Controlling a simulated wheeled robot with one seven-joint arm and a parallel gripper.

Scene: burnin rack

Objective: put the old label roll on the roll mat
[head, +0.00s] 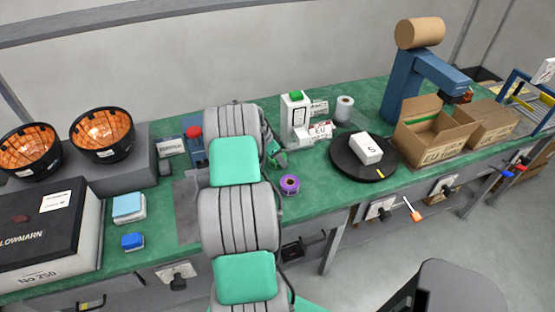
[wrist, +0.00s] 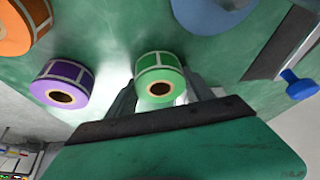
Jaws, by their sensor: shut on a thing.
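A green label roll (wrist: 160,80) with a brown core sits between the two fingers of my gripper (wrist: 162,95) in the wrist view; the gripper is shut on it. In the head view, my gripper (head: 278,158) is beyond the arm, low over the green bench, and a bit of green (head: 272,146) shows at it. A purple label roll (head: 289,185) stands on the bench close by; it also shows in the wrist view (wrist: 62,84). A flat grey mat-like area (head: 187,208) lies left of my arm, partly hidden by it; I cannot tell if it is the roll mat.
A white label printer (head: 295,115) with a green button stands behind the gripper. A white roll (head: 344,108) and a black turntable (head: 347,160) with a white box are to the right. An orange roll (wrist: 22,25) shows in the wrist view. A blue block (head: 132,241) lies left.

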